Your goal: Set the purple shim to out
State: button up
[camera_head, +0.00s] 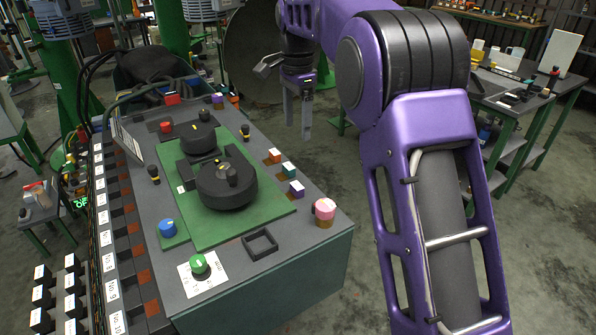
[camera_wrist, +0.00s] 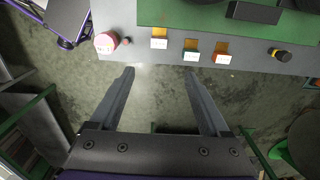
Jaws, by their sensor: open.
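The purple shim (camera_head: 297,188) is a small block with a pale face at the right edge of the grey console, nearest the pink knob in a row of three. In the wrist view, the block closest to the pink knob (camera_wrist: 158,43) shows a pale face beside a brown-orange patch; its purple is hard to make out. My gripper (camera_head: 298,128) is open and empty, pointing down beyond the console's right edge. In the wrist view, my gripper (camera_wrist: 158,72) has its fingers spread, with that block beyond and between the fingertips, apart from them.
A teal block (camera_head: 289,168) and an orange block (camera_head: 275,155) sit beside the shim. A pink knob (camera_head: 325,209) stands at the near right corner. Black round parts (camera_head: 227,186) stand on the green plate. Floor right of the console is clear.

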aim_at(297, 185)
notch_tip(297, 185, down, 18)
jog(key=shift+f+b, duration=0.1)
jog(key=shift+b, duration=0.85)
grip_shut()
dwell(1.0)
